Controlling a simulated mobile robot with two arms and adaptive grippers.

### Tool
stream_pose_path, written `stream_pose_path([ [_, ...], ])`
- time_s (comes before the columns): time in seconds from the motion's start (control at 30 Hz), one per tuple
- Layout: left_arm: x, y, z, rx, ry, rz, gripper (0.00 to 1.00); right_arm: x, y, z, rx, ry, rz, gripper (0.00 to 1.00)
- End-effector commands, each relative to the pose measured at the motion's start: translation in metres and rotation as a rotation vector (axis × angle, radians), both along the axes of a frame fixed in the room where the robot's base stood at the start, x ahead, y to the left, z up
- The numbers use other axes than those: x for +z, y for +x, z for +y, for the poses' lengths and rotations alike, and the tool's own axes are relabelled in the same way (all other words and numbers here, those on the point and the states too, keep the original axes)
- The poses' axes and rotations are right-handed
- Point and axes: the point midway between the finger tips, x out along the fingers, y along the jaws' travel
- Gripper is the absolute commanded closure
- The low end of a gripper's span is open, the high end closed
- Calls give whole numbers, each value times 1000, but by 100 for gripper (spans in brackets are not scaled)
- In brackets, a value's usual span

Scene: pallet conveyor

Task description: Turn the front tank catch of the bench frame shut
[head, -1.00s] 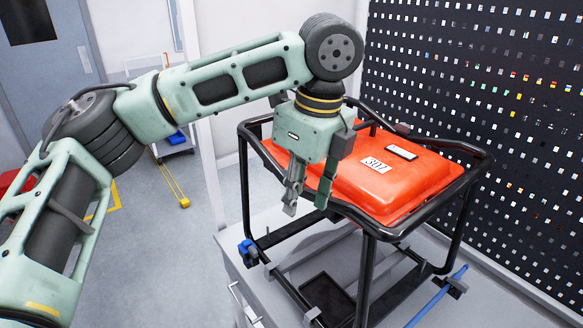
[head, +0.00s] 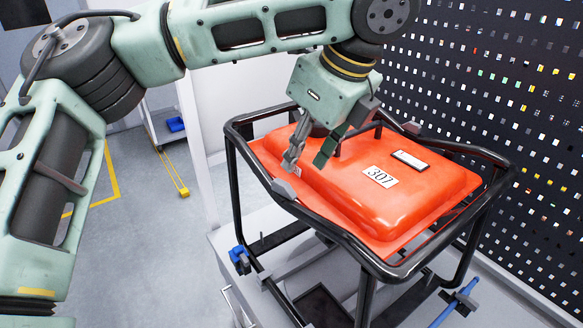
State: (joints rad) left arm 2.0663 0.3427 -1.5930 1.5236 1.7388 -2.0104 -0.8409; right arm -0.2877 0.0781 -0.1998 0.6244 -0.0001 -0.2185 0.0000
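The red tank (head: 400,195) with the label 307 lies in the top of the black bench frame (head: 350,243). A small grey tab (head: 284,188), which looks like the front tank catch, sits at the frame's near left rail by the tank's edge. I cannot tell whether it is turned shut. My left gripper (head: 306,164) is tilted over that edge, its fingers apart with nothing between them. One grey fingertip is just above the tab; I cannot tell if they touch. A dark catch-like piece (head: 407,128) is at the far rail. My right gripper is out of view.
The frame stands on a grey bench (head: 225,250). Blue clamps sit low on it at the left (head: 239,258) and right (head: 458,298). A black perforated wall (head: 500,60) is close behind. Open floor lies at the left.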

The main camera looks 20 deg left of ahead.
Motion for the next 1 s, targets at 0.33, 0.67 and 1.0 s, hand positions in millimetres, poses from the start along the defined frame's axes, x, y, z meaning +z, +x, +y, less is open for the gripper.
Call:
stream_pose_path([
  [0.33,-48,6,19,1,-2,5,70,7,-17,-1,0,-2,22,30],
  [0.67,-68,10,26,0,-2,1,70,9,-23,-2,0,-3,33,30],
  [1.0,-68,10,26,0,-2,1,82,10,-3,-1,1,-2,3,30],
])
